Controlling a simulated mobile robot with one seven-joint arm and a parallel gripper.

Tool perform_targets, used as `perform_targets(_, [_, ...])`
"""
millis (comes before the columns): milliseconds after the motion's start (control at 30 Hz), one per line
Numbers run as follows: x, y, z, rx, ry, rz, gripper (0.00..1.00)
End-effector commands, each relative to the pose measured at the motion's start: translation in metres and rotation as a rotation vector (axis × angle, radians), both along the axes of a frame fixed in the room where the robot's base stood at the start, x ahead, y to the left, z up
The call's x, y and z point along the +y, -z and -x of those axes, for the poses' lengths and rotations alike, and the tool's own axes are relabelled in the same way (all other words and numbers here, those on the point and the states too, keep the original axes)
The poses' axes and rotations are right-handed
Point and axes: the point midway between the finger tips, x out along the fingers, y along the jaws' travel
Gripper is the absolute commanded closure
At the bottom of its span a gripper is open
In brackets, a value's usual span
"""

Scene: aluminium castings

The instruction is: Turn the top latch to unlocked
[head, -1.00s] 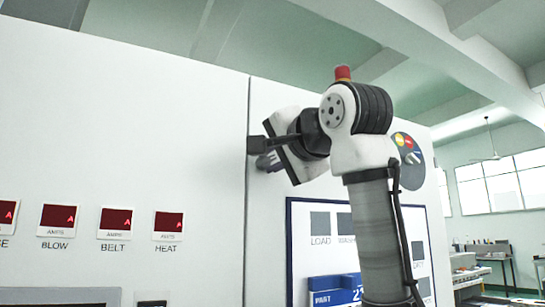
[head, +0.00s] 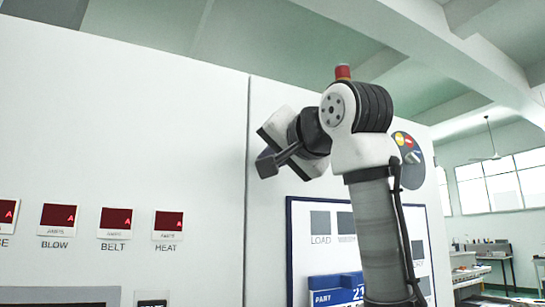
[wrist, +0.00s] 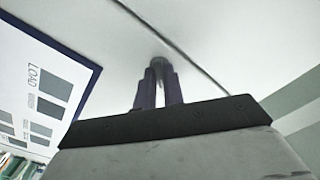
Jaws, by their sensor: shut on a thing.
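The top latch (wrist: 158,61) shows in the wrist view as a small grey piece on the white cabinet face, close to the dark panel seam. My gripper (wrist: 160,74) has its two dark fingers reaching up to the cabinet and shut on the latch, one on each side of it. The fingers cover most of the latch, so its exact angle is hard to tell. In the head view my wrist is tilted against the cabinet front near the seam, and it hides the latch and the fingertips.
The white cabinet (head: 120,130) fills the left and middle, with red AMPS displays (head: 115,222) low on it. A blue-framed board (head: 320,255) lies below my wrist. A round multicoloured sign (head: 408,160) is right of my arm. Open room lies far right.

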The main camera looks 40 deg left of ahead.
Motion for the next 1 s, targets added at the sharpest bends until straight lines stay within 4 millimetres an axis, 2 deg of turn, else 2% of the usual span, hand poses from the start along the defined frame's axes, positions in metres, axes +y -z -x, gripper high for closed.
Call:
perform_targets(600, [-0.0004,0.0000,-0.0003,-0.490,0.001,0.203,1.00])
perform_targets(1000, [-0.0003,-0.0002,-0.0002,-0.628,0.001,0.260,1.00])
